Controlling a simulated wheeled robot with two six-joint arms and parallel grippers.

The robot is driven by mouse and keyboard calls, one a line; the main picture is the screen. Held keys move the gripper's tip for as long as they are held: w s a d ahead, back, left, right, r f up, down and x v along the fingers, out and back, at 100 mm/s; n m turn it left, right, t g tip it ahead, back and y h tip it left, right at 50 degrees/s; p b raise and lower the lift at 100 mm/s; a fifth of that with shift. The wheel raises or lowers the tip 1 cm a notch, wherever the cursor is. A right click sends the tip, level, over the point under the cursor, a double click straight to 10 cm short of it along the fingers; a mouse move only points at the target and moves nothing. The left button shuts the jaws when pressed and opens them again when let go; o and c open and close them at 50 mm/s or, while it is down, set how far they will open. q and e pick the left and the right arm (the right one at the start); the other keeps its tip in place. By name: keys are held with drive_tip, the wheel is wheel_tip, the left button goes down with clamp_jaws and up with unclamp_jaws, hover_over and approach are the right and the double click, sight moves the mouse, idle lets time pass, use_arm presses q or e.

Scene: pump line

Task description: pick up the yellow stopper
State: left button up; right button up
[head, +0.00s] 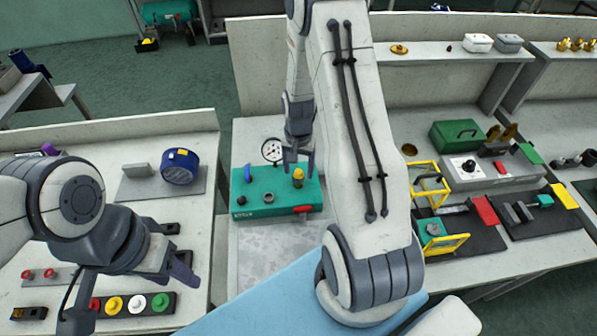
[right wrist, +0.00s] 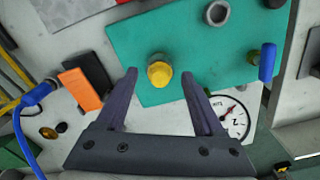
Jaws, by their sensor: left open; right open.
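The yellow stopper (head: 298,174) stands on the right part of the green pump panel (head: 283,196) on the middle bench. My right gripper (head: 297,171) is open over the back of the panel. In the right wrist view its two fingertips (right wrist: 159,76) lie on either side of the stopper in the picture, with gaps; the height between them is hard to tell. My left gripper (head: 130,296) is open and empty over the left bench.
A pressure gauge (head: 272,151) stands at the panel's back edge, close to my right gripper. A blue lever (head: 248,173) and a grey ring (head: 269,198) are left of the stopper. A blue motor (head: 180,166) is on the left bench.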

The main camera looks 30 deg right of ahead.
clamp_jaws()
idle(0.3)
drive_tip(key=shift+r, duration=0.1)
